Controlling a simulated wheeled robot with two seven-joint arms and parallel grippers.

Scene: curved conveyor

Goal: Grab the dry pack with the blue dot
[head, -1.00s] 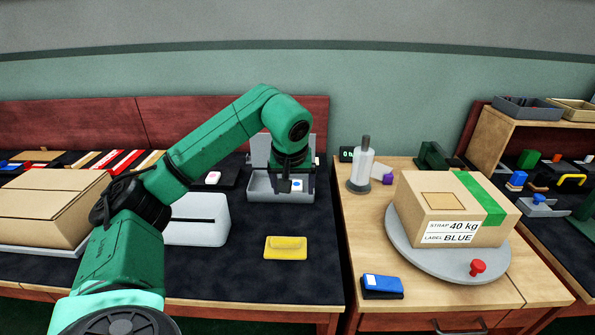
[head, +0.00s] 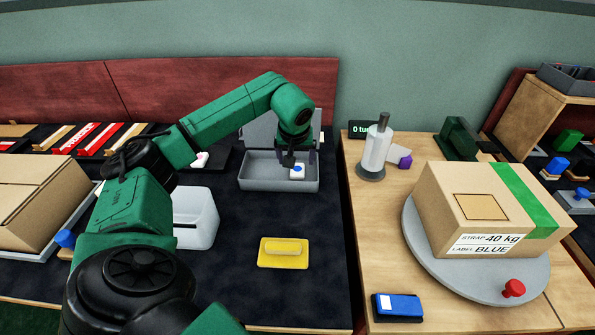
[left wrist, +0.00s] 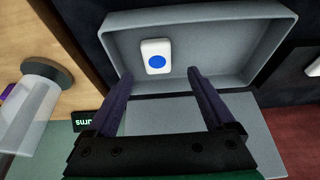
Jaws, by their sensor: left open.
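The dry pack (head: 297,171) is a small white packet with a blue dot, lying in the right part of a grey open-lidded box (head: 262,184). In the left wrist view the pack (left wrist: 156,57) lies flat on the floor of the grey box (left wrist: 262,48). My left gripper (head: 294,155) is over the box, close to the pack. In the left wrist view the left gripper (left wrist: 167,76) has its two dark fingers spread apart, empty, with the pack just beyond the tips and nearer the left finger. My right gripper is not in view.
On the wooden table stand a white dispenser (head: 376,150) and a carton (head: 480,215) on a grey turntable (head: 430,262).

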